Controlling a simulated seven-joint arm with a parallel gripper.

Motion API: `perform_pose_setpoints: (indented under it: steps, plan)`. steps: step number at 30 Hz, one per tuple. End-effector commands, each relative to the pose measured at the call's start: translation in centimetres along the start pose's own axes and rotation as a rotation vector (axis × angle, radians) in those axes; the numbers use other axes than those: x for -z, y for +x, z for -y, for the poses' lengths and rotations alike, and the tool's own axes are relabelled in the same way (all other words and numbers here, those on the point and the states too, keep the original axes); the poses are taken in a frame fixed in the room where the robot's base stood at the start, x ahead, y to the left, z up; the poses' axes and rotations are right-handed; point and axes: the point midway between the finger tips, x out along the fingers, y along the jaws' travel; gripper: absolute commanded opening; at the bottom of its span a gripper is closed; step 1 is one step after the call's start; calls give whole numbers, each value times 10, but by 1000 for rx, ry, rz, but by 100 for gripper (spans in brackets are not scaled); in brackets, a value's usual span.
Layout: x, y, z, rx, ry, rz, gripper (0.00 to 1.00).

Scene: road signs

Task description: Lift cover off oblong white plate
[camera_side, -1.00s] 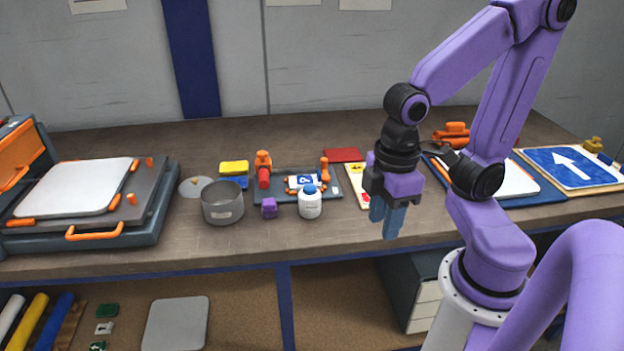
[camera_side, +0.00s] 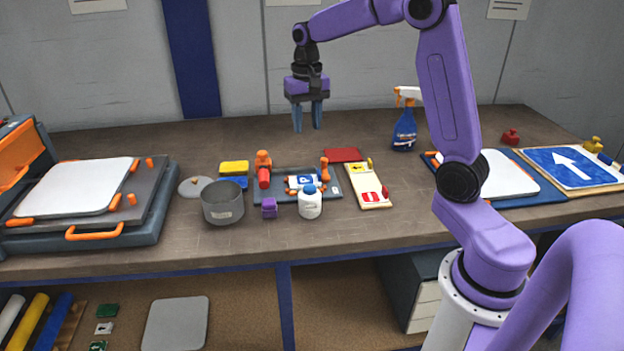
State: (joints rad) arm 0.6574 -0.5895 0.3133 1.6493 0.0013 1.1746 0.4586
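A white rounded plate (camera_side: 500,174) lies on a blue mat (camera_side: 545,194) at the right, its left part hidden behind my arm. Another white rounded plate (camera_side: 75,186) lies on the grey bed of a press (camera_side: 150,215) at the left, with orange clips beside it. I cannot tell which plate is the oblong one, and I make out no separate cover on either. My gripper (camera_side: 307,116) is open and empty, pointing down above the back of the bench, between the two plates and apart from both.
A grey pot (camera_side: 222,203), a white bottle (camera_side: 310,203), a small sign tray (camera_side: 285,190) and a narrow sign board (camera_side: 367,186) stand mid-bench. A blue spray bottle (camera_side: 405,128) stands behind. A blue arrow sign (camera_side: 570,167) lies far right.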

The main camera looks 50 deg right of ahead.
Motion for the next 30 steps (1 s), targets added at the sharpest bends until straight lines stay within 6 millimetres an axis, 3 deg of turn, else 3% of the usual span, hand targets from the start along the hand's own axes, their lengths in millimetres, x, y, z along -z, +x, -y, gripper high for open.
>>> perform_pose_setpoints:
  steps: [3,9,14,30]
  plan:
    - [30,2,-27,-1,139,2,39]
    - [51,4,-51,-2,251,4,39]
    - [52,18,-54,-4,263,7,39]
    - [50,113,-53,-3,260,6,39]
